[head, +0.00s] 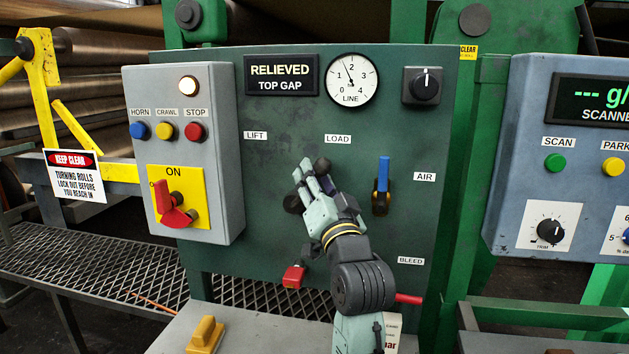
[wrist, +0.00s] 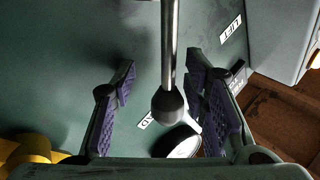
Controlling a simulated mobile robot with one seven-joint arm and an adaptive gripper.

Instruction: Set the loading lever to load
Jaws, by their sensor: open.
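The loading lever is a metal rod with a black ball knob (wrist: 169,104), seen in the wrist view. In the head view its knob (head: 322,164) shows just under the LOAD label (head: 338,139), right of the LIFT label (head: 255,135); most of the rod is hidden by my gripper. My gripper (head: 314,178) is open at the lever. In the wrist view its two purple-padded fingers (wrist: 160,85) stand either side of the rod and knob, with gaps visible on both sides. The panel display (head: 281,75) reads RELIEVED, TOP GAP.
The blue AIR handle (head: 383,178) is right of my gripper. A red BLEED handle (head: 408,299) is below, close to my arm. A grey box (head: 183,105) with buttons and a red switch projects at left. A line gauge (head: 351,79) and a black knob (head: 425,85) are above.

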